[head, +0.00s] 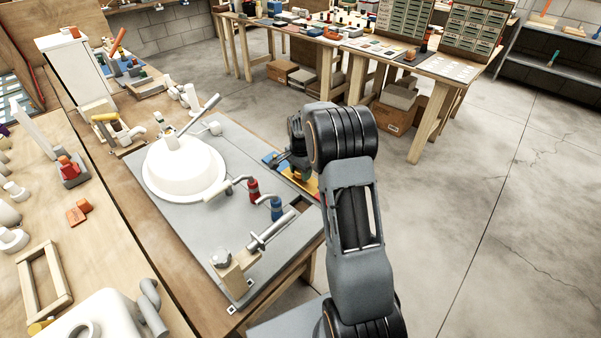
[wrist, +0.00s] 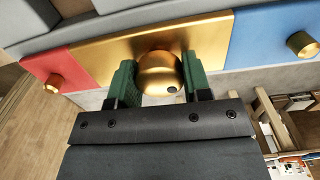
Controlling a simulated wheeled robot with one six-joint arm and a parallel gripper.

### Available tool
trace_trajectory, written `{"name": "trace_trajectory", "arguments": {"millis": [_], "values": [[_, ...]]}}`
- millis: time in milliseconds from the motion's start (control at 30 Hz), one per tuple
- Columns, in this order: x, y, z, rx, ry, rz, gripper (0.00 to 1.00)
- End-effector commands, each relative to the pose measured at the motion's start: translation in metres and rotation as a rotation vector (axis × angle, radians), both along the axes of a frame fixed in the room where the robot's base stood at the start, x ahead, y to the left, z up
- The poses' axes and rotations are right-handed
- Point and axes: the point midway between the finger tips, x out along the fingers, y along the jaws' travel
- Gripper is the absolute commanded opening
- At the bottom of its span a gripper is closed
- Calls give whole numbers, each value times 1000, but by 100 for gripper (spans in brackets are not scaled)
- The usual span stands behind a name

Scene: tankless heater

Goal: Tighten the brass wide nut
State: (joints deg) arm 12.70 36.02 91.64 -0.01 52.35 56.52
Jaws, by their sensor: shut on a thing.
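The brass wide nut (wrist: 160,72) is a rounded brass piece with a small dark hole near its lower right. It sits in front of a brass-coloured panel (wrist: 105,58) in the wrist view. My gripper (wrist: 158,78) has green jaws, one on each side of the nut, and is shut on it. In the head view my gripper (head: 299,168) is at the right edge of the workbench, over the coloured strip (head: 308,184). My arm partly covers it there, and I cannot make out the nut in that view.
A red panel with a small brass knob (wrist: 54,83) and a blue panel with another knob (wrist: 302,44) flank the brass one. On the grey bench mat (head: 190,226) stand a white dome (head: 185,172), red and blue valves and a metal-handled fitting. Floor to the right is clear.

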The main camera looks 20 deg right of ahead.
Motion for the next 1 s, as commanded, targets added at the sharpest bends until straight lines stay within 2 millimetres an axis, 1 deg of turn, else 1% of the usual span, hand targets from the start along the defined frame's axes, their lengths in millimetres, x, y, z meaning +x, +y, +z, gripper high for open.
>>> {"name": "trace_trajectory", "arguments": {"millis": [100, 200, 300, 567, 667, 767, 1000], "values": [[0, 0, -1, 0, 0, -144, 11], [-1, 0, -1, 0, 0, -219, 11], [-1, 0, -1, 0, 0, -252, 11], [-1, 0, -2, 0, 1, -255, 11], [-1, 0, -2, 0, 1, -292, 11], [-1, 0, -2, 0, 1, -413, 11], [-2, 0, -2, -1, 2, -805, 11]]}}
